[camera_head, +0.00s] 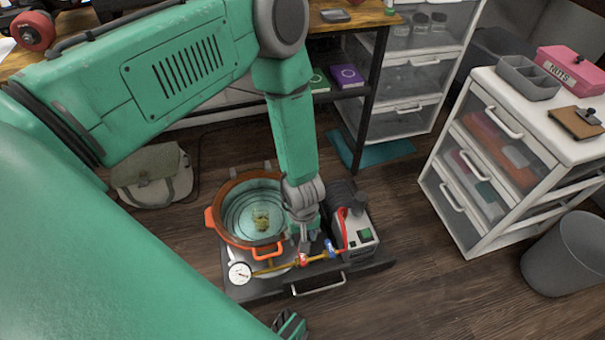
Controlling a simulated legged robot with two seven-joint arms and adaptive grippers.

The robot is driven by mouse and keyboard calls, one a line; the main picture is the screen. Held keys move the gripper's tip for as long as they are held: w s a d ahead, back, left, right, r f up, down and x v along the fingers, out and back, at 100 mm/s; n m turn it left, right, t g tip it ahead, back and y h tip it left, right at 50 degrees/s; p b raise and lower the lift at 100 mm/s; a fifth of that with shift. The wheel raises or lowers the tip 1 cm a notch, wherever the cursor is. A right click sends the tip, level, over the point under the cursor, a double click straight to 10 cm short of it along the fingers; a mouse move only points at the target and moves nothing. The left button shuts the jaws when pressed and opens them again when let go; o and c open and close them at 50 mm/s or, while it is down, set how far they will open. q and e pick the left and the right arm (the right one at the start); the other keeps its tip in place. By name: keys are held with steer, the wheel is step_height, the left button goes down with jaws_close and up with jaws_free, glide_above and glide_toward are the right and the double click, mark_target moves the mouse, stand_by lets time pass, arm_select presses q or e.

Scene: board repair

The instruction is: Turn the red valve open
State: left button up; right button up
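The red valve (302,260) is a small red handle on a brass pipe line at the front of a dark low platform. A blue valve (329,248) sits on the same line, just right of it. My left gripper (306,243) points down just above and behind the red valve. Its fingers are small and partly overlap in this view, so I cannot tell whether they are open or touch the valve.
An orange pot (218,226) stands left of my gripper, with a round gauge (239,273) in front. A grey pump (361,238) with a red hose stands close on the right. A white drawer unit (470,180) and grey bin (568,255) stand farther right.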

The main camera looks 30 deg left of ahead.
mark_target(302, 255)
arm_select(q)
step_height(302, 255, down, 12)
steer(key=b, duration=0.4)
steer(key=shift+a+r+b, duration=0.15)
steer(key=shift+b, duration=0.15)
steer(key=shift+f, duration=0.5)
jaws_close()
